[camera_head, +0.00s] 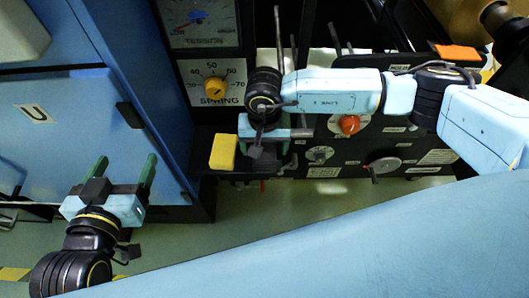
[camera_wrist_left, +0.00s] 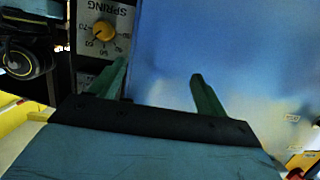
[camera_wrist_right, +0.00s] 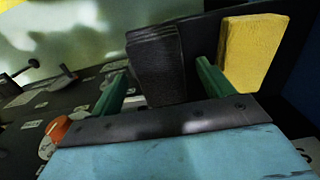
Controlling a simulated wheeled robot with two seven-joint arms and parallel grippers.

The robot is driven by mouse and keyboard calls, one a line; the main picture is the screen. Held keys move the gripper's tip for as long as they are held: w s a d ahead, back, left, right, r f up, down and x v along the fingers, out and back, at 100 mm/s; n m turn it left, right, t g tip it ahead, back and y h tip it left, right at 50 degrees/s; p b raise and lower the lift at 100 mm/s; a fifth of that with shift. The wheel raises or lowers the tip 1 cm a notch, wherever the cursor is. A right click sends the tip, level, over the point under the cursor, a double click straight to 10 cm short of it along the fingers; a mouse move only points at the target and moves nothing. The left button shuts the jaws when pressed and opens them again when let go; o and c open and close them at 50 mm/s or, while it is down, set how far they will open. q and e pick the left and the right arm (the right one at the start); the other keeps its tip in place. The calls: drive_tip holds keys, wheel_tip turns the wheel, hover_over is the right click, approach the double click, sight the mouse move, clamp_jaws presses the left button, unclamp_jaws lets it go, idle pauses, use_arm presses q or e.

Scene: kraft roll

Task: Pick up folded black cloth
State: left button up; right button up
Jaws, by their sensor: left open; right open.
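The folded black cloth (camera_wrist_right: 155,45) shows in the right wrist view as a dark, layered, upright block. My right gripper (camera_wrist_right: 163,70) is open, with one green finger on each side of the cloth in that view. I cannot tell whether the fingers touch it or how deep it lies between them. In the head view my right gripper (camera_head: 258,150) is over a dark ledge, and the cloth is hidden or not distinct from the dark parts there. My left gripper (camera_head: 125,168) is open and empty in front of the blue cabinet; its fingers also show in the left wrist view (camera_wrist_left: 157,75).
A yellow sponge-like block (camera_head: 223,152) stands just left of my right gripper, close beside the cloth in the right wrist view (camera_wrist_right: 252,55). A black panel with a red knob (camera_head: 349,124) is to the right. The blue cabinet (camera_head: 75,120) fills the left.

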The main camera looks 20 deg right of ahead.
use_arm(q)
drive_tip(key=shift+w+d+r+t, duration=0.15)
drive_tip(key=shift+r+t, duration=0.2)
drive_tip(key=shift+r, duration=0.15)
drive_tip(key=shift+w+d+r+t, duration=0.15)
drive_tip(key=shift+r+t, duration=0.2)
drive_tip(key=shift+r, duration=0.1)
use_arm(e)
drive_tip(key=shift+f, duration=0.6)
drive_tip(key=c, duration=1.1)
drive_tip(key=shift+c, duration=0.2)
drive_tip(key=shift+r, duration=0.1)
